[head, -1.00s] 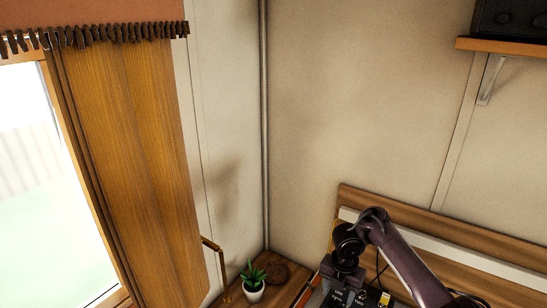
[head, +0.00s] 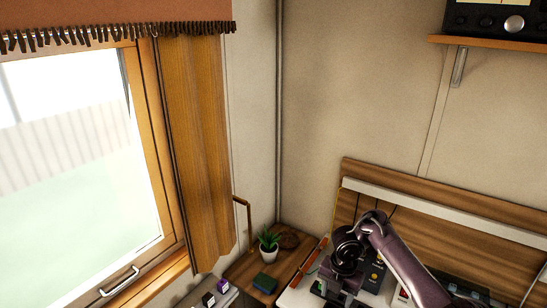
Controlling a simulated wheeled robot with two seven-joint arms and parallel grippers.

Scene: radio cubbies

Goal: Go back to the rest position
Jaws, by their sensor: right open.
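My right arm comes in from the lower right, dark purple with a black wrist. Its gripper (head: 338,293) points down over the cluttered desk in the corner. It is open and I see nothing held in it. The fingertips are small and partly lost against the dark devices below. My left gripper is out of view.
A wooden wall panel (head: 500,224) backs the desk. A shelf (head: 490,43) holds a radio (head: 497,20). A curtain (head: 197,150) hangs beside the window (head: 75,150).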

